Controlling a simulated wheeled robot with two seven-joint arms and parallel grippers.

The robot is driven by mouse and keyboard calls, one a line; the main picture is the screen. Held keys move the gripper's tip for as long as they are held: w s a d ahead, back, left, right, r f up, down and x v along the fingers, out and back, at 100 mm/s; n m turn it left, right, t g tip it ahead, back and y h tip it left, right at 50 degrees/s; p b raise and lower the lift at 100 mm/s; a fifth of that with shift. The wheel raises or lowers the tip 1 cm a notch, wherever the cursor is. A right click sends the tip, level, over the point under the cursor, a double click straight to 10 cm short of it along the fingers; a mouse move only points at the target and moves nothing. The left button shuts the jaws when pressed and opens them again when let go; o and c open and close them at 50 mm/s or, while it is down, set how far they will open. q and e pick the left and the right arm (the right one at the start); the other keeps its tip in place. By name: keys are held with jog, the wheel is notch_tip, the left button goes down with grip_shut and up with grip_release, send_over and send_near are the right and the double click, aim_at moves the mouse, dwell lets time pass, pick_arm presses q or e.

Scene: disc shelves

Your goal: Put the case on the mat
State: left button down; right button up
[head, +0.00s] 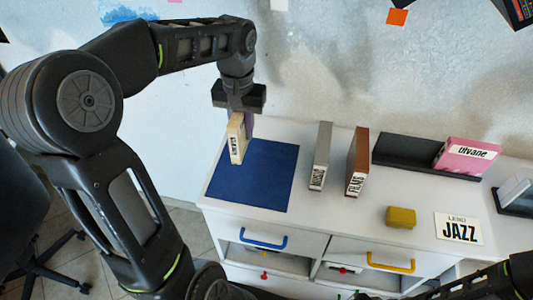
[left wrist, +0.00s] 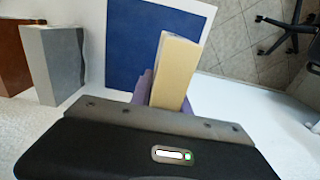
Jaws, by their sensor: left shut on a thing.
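A cream-coloured case (head: 237,138) with dark lettering on its spine stands upright in the jaws of my left gripper (head: 243,113). In the left wrist view the case (left wrist: 175,70) juts out from between the purple finger pads. My left gripper is shut on it. The blue mat (head: 262,182) lies flat on the white cabinet top at its left end. The case is over the upper left part of the mat; I cannot tell whether its lower end touches it. The mat (left wrist: 140,40) also shows behind the case in the left wrist view. My right gripper is not visible.
A grey case (head: 320,157) and a brown case (head: 357,162) stand right of the mat. A black rack (head: 402,155) holds a pink case (head: 468,157). A yellow block (head: 401,217) and a JAZZ card (head: 459,229) lie near the front. The mat's front part is clear.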

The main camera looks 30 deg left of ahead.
pick_arm(q)
jog(key=shift+s+a+r, duration=0.1)
jog(key=shift+s+r, duration=0.05)
jog(key=shift+s, duration=0.1)
send_over(244, 168)
jog(key=shift+f+p, duration=0.3)
jog(key=shift+f, duration=2.85)
jog(key=shift+f, duration=1.9)
jog(key=c, duration=1.3)
grip_release()
jog(key=shift+f, duration=0.1)
jog(key=shift+o, duration=0.2)
notch_tip(244, 168, up, 12)
jog(key=shift+r, duration=0.15)
